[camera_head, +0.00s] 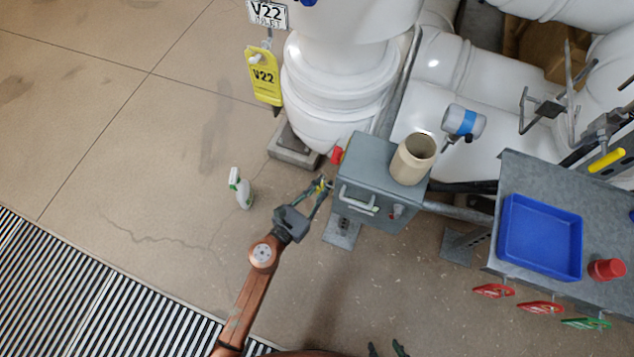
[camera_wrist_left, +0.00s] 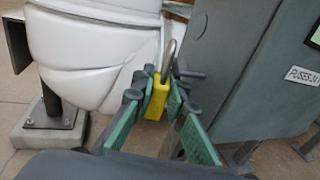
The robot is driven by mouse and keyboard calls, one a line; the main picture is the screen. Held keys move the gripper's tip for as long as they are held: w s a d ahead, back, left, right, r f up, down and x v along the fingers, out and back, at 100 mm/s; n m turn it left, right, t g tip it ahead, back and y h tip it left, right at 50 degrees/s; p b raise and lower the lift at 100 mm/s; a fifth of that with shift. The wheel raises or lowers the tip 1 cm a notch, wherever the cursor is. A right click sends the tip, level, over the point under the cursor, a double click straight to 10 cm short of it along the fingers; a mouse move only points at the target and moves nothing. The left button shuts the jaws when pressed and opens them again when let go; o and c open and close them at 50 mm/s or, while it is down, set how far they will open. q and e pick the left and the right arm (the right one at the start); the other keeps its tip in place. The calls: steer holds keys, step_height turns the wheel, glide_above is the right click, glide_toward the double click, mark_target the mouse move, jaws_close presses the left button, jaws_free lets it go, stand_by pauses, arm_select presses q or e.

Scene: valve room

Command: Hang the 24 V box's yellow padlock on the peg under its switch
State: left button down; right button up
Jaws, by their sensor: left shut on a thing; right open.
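The yellow padlock (camera_wrist_left: 156,98) is upright between the fingertips of my left gripper (camera_wrist_left: 158,100), its steel shackle pointing up. In the head view my left gripper (camera_head: 321,188) is shut on the padlock, beside the left side of the grey box (camera_head: 368,168). The red switch (camera_head: 337,155) sticks out of that side. In the left wrist view a short dark peg (camera_wrist_left: 190,74) stands out from the box wall, close by the shackle. I cannot tell whether the shackle touches it. My right gripper (camera_head: 386,349) shows only its parted tips at the bottom edge.
A beige cup (camera_head: 413,158) stands on the box. A white pipe (camera_head: 340,80) rises behind my left gripper. A bench with a blue tray (camera_head: 541,272) is at the right. The floor at left is mostly clear.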

arm_select(q)
steer(key=shift+s+d+f+b, duration=0.2)
steer(key=shift+d+f+b, duration=0.3)
steer(key=shift+d+f, duration=0.05)
steer(key=shift+s+d+f+b, duration=0.15)
steer(key=shift+d+f+b, duration=0.3)
steer(key=shift+d+f, duration=0.1)
arm_select(e)
steer(key=shift+s+d+f+t, duration=0.1)
steer(key=shift+s+f+t, duration=0.2)
steer(key=shift+f, duration=0.3)
steer(key=shift+s+d+f+t, duration=0.15)
steer(key=shift+f+t, duration=0.15)
steer(key=shift+f, duration=0.25)
steer(key=shift+n, duration=0.3)
arm_select(q)
steer(key=c, duration=1.8)
jaws_free()
steer(key=shift+s+d, duration=0.1)
steer(key=shift+c, duration=0.2)
arm_select(e)
steer(key=shift+w, duration=0.1)
arm_select(q)
steer(key=shift+s, duration=0.1)
